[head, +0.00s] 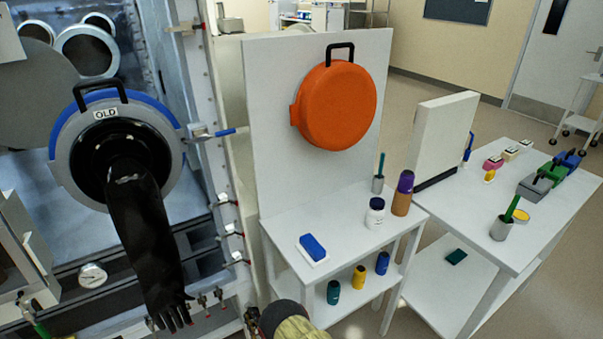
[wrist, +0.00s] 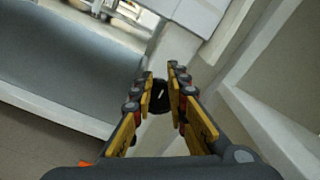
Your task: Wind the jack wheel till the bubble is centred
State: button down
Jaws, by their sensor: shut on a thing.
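In the wrist view, my gripper (wrist: 160,92) has its yellow and dark fingers closed in on a small round black part, the jack wheel (wrist: 160,98). The wheel has a pale mark on its face and sits between the fingertips, against a light post. The fingers hide its sides. The head view shows neither the wheel nor my fingertips clearly. I cannot make out a level or its bubble in either view.
In the head view, a black glove (head: 147,245) hangs from the glovebox port at left. An orange round cover (head: 337,105) hangs on a white panel (head: 268,100). White tables (head: 340,222) with bottles and small items stand at right. Pale beams flank my gripper in the wrist view.

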jog(key=a, duration=0.2)
jog(key=shift+a, duration=0.4)
jog(key=shift+f, duration=0.15)
dwell(0.4)
jog(key=shift+a, duration=0.1)
jog(key=p+v, duration=0.1)
jog(key=v, duration=0.5)
jog(key=shift+s+f, duration=0.15)
jog(key=shift+s, duration=0.1)
dwell(0.3)
